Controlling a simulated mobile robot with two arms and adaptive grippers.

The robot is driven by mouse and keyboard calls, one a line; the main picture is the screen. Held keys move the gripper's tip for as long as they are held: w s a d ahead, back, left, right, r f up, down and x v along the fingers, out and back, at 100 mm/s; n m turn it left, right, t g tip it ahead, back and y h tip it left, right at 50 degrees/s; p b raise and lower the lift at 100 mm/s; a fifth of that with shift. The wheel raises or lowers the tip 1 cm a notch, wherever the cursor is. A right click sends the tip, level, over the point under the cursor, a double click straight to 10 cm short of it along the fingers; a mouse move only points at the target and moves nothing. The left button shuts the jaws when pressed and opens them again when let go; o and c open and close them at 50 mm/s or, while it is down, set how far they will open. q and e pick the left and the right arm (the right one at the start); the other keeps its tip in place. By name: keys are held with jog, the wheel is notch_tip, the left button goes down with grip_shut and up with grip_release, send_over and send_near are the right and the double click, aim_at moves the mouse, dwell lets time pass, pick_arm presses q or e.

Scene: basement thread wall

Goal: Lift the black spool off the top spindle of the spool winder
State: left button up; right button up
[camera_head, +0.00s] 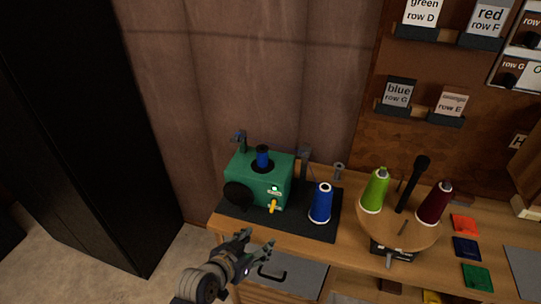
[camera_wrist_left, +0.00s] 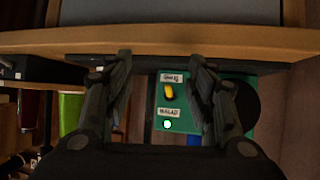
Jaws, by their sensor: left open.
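The green spool winder (camera_head: 248,183) stands on a black mat (camera_head: 290,228) at the left end of the wooden bench. On its top spindle sits a small spool (camera_head: 263,156) that looks blue above a dark ring; I see no clearly black spool there. The winder front has a yellow lever and a lit green lamp. My left gripper (camera_head: 259,240) is open and empty, in front of the bench edge and below the winder. In the left wrist view, which is upside down, the winder front (camera_wrist_left: 177,112) shows between and beyond the open fingers (camera_wrist_left: 160,62). My right gripper is out of view.
A blue cone (camera_head: 321,203) stands right of the winder. A round wooden stand (camera_head: 402,229) holds green (camera_head: 374,190) and dark red (camera_head: 434,202) cones around a black post. Coloured cards (camera_head: 466,249) lie farther right. A black cabinet (camera_head: 75,120) stands left.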

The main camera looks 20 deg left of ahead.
pick_arm(q)
jog(key=w+r+t, duration=0.3)
jog(key=w+r, duration=0.1)
jog(key=r, duration=0.3)
jog(key=n+t+y, duration=0.2)
jog(key=t, duration=0.2)
send_near(260, 158)
jog(key=w+d, duration=0.1)
jog(key=w, duration=0.3)
jog(key=w+f, duration=0.1)
jog(key=w, duration=0.1)
jog(key=shift+w+d+p, duration=0.15)
jog(key=shift+w+p, duration=0.2)
jog(key=shift+w, duration=0.05)
jog(key=w, duration=0.1)
jog(key=r, duration=0.1)
jog(key=w+p, duration=0.1)
jog(key=shift+w+a+r, duration=0.2)
jog(key=shift+w+a, duration=0.05)
jog(key=shift+w, duration=0.05)
jog(key=shift+w+f, duration=0.25)
jog(key=shift+w, duration=1.05)
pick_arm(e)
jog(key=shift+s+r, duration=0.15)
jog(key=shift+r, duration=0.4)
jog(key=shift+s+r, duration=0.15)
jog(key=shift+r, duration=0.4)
pick_arm(q)
jog(key=shift+s, duration=0.1)
